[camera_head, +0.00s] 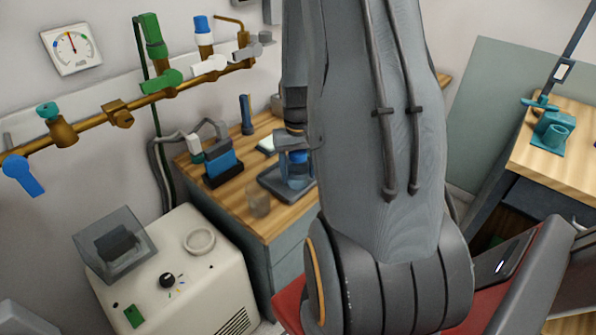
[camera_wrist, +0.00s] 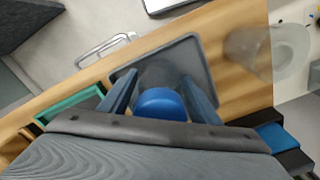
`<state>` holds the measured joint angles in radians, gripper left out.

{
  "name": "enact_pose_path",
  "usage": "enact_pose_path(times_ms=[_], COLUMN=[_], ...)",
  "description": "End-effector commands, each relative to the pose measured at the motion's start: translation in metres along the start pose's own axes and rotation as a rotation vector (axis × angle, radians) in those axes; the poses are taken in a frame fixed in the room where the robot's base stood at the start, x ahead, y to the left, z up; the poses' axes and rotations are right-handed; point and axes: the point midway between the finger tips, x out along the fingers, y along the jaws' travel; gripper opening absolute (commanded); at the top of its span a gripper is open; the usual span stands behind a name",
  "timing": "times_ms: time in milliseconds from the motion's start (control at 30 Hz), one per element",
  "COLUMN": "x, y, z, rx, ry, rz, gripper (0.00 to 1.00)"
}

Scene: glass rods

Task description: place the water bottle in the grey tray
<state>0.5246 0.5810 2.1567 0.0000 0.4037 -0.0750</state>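The water bottle is clear with a blue cap. In the head view the bottle (camera_head: 297,172) stands upright at the grey tray, partly behind my arm. In the wrist view its blue cap (camera_wrist: 161,103) lies between my fingers, with the clear body beyond it. My gripper (camera_wrist: 160,78) is shut on the bottle, a finger close along each side. The grey tray (camera_head: 270,185) lies on the wooden counter; in the wrist view the tray (camera_wrist: 190,52) spreads beneath the bottle. Whether the bottle's base touches the tray is hidden.
A clear beaker (camera_head: 258,201) stands left of the tray near the counter edge; it also shows in the wrist view (camera_wrist: 245,42). A blue and black block (camera_head: 222,167) sits further left. A white machine (camera_head: 190,270) stands beside the counter, below the brass pipe (camera_head: 120,114).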

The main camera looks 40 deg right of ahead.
Motion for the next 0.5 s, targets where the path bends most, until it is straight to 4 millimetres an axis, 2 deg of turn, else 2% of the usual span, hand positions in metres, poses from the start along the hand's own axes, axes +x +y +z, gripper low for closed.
enact_pose_path(times_ms=[267, 500], x=[-0.010, -0.047], y=[0.000, 0.000], z=[-0.001, -0.002], rx=[0.000, 0.000], ry=[0.001, 0.005], rz=[0.000, 0.000], gripper=[0.57, 0.57])
